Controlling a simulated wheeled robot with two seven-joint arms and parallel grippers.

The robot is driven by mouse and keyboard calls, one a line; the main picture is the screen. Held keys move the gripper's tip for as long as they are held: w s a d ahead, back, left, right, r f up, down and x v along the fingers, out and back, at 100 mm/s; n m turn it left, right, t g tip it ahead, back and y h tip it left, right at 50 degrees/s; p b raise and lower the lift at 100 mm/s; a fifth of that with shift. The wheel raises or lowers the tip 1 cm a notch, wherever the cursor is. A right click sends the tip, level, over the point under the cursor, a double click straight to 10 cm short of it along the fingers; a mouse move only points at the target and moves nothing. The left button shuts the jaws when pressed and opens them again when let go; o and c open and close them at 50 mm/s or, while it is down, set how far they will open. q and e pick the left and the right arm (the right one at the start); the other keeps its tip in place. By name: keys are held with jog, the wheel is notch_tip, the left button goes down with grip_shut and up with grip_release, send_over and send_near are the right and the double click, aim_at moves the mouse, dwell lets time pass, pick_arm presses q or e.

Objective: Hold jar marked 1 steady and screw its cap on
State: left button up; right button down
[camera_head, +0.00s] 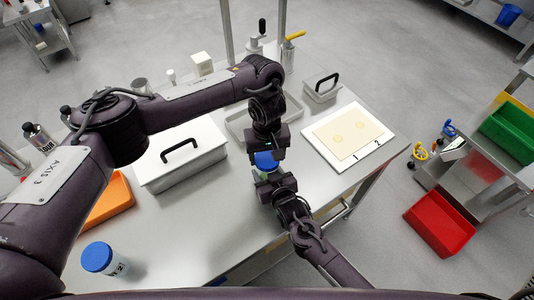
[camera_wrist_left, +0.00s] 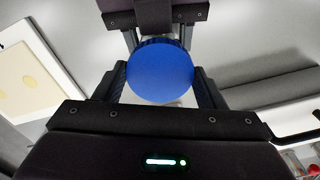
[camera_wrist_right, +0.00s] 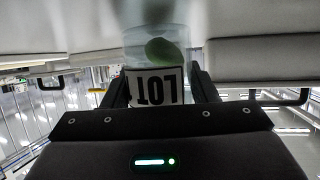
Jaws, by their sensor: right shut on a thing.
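A jar with a clear body shows in the right wrist view (camera_wrist_right: 155,50), with something green inside and a black-and-white label that appears upside down. The label's number is not readable. My right gripper (camera_wrist_right: 158,88) is shut on this jar, from the near side in the head view (camera_head: 268,177). A round blue cap (camera_head: 266,160) is at the jar's top, under my left gripper (camera_head: 268,153). In the left wrist view the cap (camera_wrist_left: 160,70) lies between the left fingers, one on each side. I cannot tell whether they press on it or how the cap sits on the jar.
Another blue-capped jar (camera_head: 99,258), marked 2, stands at the table's front left. A lidded grey box (camera_head: 185,160), an orange tray (camera_head: 110,200) and a grey tray (camera_head: 240,128) are nearby. The front table middle is clear.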

pick_arm(q)
jog(key=c, duration=0.4)
jog(key=m, duration=0.6)
jog(key=shift+m, duration=0.3)
jog(key=o, duration=1.1)
jog(key=shift+r, duration=2.25)
